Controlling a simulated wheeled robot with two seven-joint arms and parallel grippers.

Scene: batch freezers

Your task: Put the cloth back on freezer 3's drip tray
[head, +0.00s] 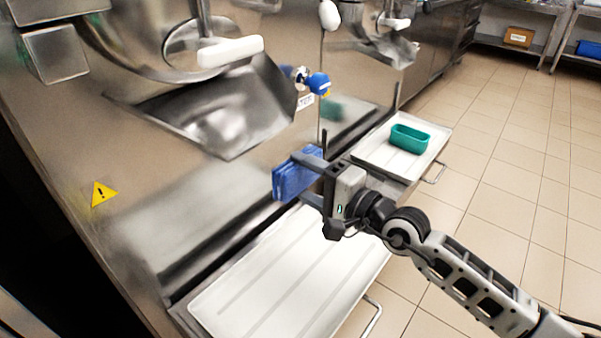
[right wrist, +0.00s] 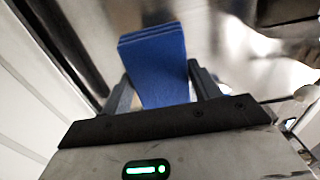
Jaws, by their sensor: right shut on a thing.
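A folded blue cloth (head: 288,183) is held by my right gripper (head: 304,178), which is shut on it. In the right wrist view the cloth (right wrist: 157,62) stands between the two fingers, its folded layers showing at the top edge. In the head view the gripper and cloth are at the back right of the near drip tray (head: 270,290), close to the freezer front. The tray is pale, ribbed and bare where it shows. I cannot tell whether the cloth touches the tray, or read a freezer number. My left gripper is not in view.
A second drip tray (head: 372,156) farther along holds a teal container (head: 410,138). A steel chute (head: 215,110) and a blue-capped part (head: 319,84) stick out above the near tray. A tray handle (head: 372,318) juts toward the tiled floor (head: 500,170), which is clear.

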